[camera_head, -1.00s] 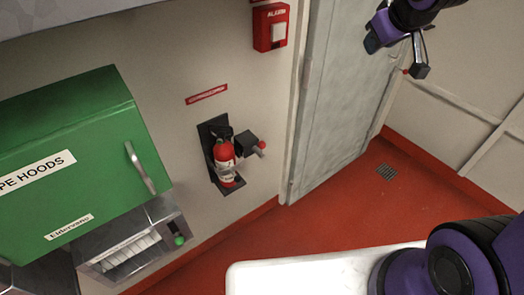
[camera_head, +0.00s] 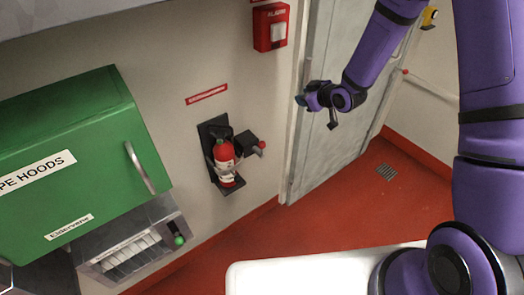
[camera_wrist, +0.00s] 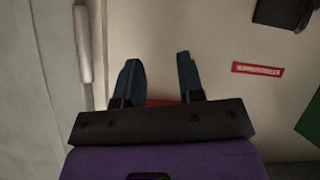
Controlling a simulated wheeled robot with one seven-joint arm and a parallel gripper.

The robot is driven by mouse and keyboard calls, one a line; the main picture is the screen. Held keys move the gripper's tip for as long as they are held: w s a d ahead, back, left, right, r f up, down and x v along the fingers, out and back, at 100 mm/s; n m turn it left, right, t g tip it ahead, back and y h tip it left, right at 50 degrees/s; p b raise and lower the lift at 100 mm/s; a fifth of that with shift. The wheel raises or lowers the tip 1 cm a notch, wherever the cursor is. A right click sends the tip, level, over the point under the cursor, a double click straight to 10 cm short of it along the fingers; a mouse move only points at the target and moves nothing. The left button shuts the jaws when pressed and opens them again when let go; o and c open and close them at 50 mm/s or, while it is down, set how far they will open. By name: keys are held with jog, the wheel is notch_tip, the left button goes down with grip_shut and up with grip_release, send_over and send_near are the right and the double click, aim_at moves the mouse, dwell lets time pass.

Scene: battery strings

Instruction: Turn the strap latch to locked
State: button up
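The strap latch (camera_head: 250,143) is a dark block with a red-tipped lever (camera_head: 262,146) on the right side of the wall bracket (camera_head: 233,188). The bracket holds a red fire extinguisher (camera_head: 224,152). The lever's exact setting is too small to tell. My gripper (camera_head: 315,112) is up and to the right of the latch in the head view, in front of the door edge, and touches nothing. In the wrist view its two blue fingers (camera_wrist: 158,62) are apart and empty. Part of the dark bracket (camera_wrist: 283,12) shows at the upper right there; the lever is not visible.
A red alarm box (camera_head: 270,27) is on the wall above. A red label (camera_head: 206,94) is above the extinguisher and also in the wrist view (camera_wrist: 256,68). A green cabinet (camera_head: 85,150) stands left, a grey door (camera_head: 335,60) right. The wall between label and door is clear.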

jog(key=s+a+f+y, duration=0.2)
jog(key=a+f+y, duration=0.2)
jog(key=f, duration=0.9)
jog(key=m+t+y, duration=0.1)
jog(key=t+y, duration=0.1)
jog(key=t, duration=0.1)
send_near(262, 153)
jog(key=x, duration=0.7)
jog(key=r+x, duration=0.1)
jog(key=x, duration=0.2)
jog(key=shift+w, duration=0.25)
grip_shut()
